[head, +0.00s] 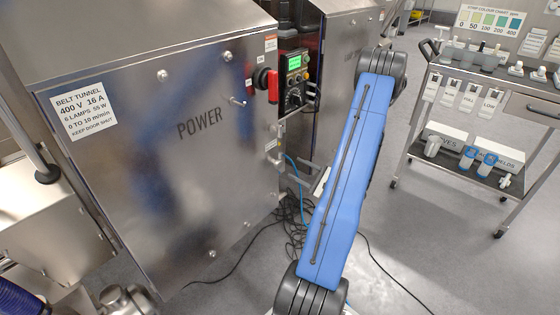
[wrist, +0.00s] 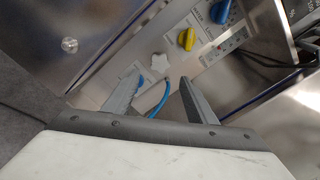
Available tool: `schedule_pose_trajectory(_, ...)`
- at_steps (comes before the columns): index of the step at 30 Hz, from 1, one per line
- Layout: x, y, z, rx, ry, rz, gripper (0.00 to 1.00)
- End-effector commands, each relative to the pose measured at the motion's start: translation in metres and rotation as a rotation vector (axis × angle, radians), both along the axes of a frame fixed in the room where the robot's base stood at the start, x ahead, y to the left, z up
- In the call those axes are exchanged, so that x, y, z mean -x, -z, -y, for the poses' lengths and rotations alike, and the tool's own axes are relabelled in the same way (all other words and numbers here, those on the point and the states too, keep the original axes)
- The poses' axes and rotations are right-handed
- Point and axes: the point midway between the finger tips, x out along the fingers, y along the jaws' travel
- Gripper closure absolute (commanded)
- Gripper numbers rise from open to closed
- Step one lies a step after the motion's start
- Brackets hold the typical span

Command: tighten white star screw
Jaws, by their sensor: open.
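The white star screw (wrist: 159,60) shows in the wrist view as a small star-shaped knob on a pale panel. My gripper (wrist: 163,82) is open, with its two fingers apart and nothing held between them. In the picture the star screw lies just beyond the fingertips, between their lines. I see no contact between the fingers and the screw.
A yellow knob (wrist: 187,38) and a blue knob (wrist: 220,11) sit on the same panel. A blue cable (wrist: 161,97) hangs near the fingers. The steel POWER cabinet (head: 180,190) has a red switch (head: 272,86). A cart (head: 462,150) stands right; dark cables (head: 262,232) lie on the floor.

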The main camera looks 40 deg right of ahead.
Motion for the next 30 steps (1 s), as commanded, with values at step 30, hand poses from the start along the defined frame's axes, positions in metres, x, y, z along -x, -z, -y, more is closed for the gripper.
schedule_pose_trajectory(30,-0.108,0.000,-0.009,0.000,0.000,0.000,0.49)
